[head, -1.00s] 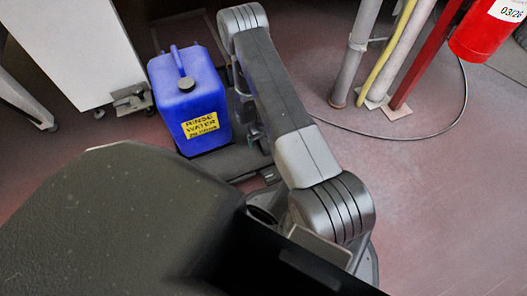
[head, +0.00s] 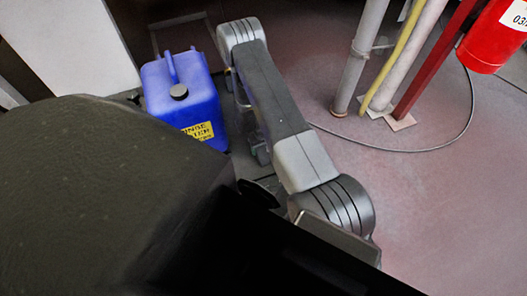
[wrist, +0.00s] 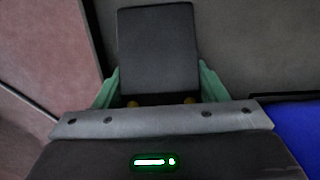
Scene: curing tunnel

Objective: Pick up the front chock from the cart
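A dark block, which I take to be the front chock (wrist: 158,48), stands between my gripper's green fingers in the wrist view. My gripper (wrist: 159,80) has one finger along each side of it, with no visible gap, so it looks shut on the chock. Two small yellow spots show at the chock's near edge. Grey deck lies around and behind the chock; I cannot tell if the chock touches it. In the head view the chock and my fingers are hidden; a little of the dark cart (head: 243,160) shows beside my arm.
A blue rinse water container (head: 183,100) stands close left of my arm; its blue side also shows at lower right in the wrist view (wrist: 295,135). Upright pipes (head: 360,60), a red post and a red extinguisher (head: 492,35) stand at right. A cable curves over open floor.

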